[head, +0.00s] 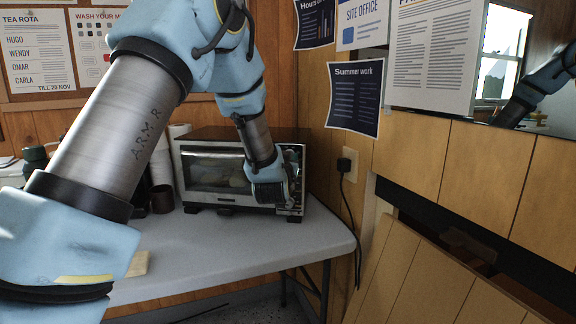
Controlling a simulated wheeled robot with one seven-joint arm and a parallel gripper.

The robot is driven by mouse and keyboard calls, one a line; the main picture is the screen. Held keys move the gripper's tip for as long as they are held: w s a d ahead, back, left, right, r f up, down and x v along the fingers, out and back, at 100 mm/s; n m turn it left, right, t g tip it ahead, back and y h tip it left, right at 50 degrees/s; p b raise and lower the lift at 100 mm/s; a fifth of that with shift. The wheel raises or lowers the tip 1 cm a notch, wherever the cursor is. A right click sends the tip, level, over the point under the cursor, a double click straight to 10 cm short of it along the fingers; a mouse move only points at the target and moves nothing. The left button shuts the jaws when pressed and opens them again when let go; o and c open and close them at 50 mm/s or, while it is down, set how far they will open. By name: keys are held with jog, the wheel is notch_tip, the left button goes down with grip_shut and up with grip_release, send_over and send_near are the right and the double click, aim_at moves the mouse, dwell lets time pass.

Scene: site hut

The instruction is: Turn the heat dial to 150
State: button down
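A toaster oven (215,147) with a glass door stands at the back of the grey table. Something pale shows dimly behind the glass. Its narrow control panel (293,160) is at the right side of its front. My arm reaches down from the top, and my gripper (281,192) is in front of the oven's lower right, by the panel. The gripper and wrist cover part of the panel and door. I cannot make out the heat dial, its marks or its setting. Whether the gripper touches the panel, and whether its fingers are open, does not show.
The table (225,255) is clear in front of the oven. A dark cup (162,199) and pale rolls stand left of the oven. A wall socket (347,165) with a hanging cord is to the right. Wood-panelled walls close in behind and at right.

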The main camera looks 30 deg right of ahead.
jog(key=m+b, duration=0.2)
jog(key=m, duration=0.3)
jog(key=shift+m+b, duration=0.3)
jog(key=shift+b, duration=0.05)
dwell(0.4)
jog(key=c, duration=0.5)
grip_release()
jog(key=shift+c, duration=0.2)
jog(key=b+v, duration=0.1)
jog(key=v, duration=1)
jog(key=shift+b, duration=0.35)
jog(key=shift+w, duration=0.1)
